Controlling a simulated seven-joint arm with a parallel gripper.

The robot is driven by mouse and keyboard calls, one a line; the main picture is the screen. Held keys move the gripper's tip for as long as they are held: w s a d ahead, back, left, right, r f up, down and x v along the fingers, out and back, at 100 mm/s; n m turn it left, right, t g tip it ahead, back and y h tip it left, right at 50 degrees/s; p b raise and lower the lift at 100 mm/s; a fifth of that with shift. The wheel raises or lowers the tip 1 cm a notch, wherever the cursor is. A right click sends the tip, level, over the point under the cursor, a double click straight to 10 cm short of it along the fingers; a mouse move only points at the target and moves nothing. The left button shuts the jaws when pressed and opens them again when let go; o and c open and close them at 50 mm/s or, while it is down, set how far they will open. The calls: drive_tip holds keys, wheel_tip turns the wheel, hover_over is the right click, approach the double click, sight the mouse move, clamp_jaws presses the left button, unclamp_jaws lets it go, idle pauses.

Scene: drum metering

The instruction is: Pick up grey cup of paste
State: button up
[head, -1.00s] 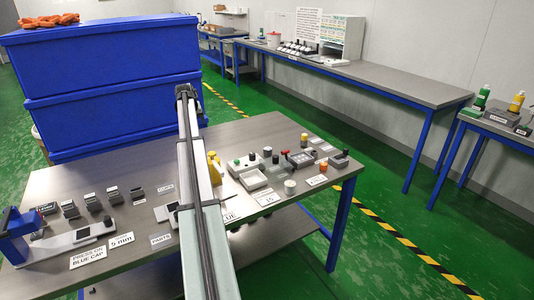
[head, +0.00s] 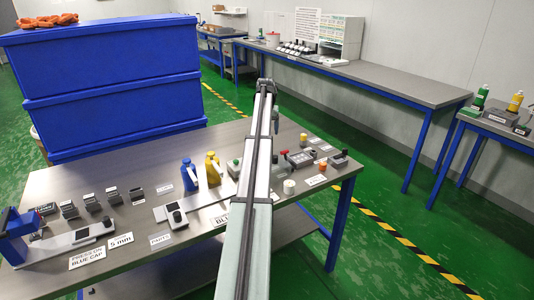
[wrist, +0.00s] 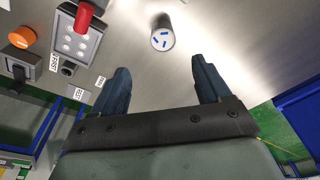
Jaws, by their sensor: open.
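The grey cup (wrist: 162,38) stands upright in the upper middle of the wrist view. In the head view my arm crosses the table, and I cannot surely pick out this cup there.
In the wrist view a block with a red handle (wrist: 84,18) and an orange-topped item (wrist: 20,38) lie left of the cup. Bare metal table surrounds the cup on the right. In the head view, yellow (head: 212,169) and blue (head: 189,176) bottles stand left of my arm.

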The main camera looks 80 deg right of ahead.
drive_tip(key=f, duration=0.4)
drive_tip(key=d+f, duration=0.1)
drive_tip(key=f, duration=0.3)
drive_tip(key=d+f, duration=0.1)
drive_tip(key=f, duration=0.3)
drive_tip(key=shift+w, duration=0.3)
drive_tip(key=c, duration=1.1)
drive_tip(key=shift+r, duration=0.15)
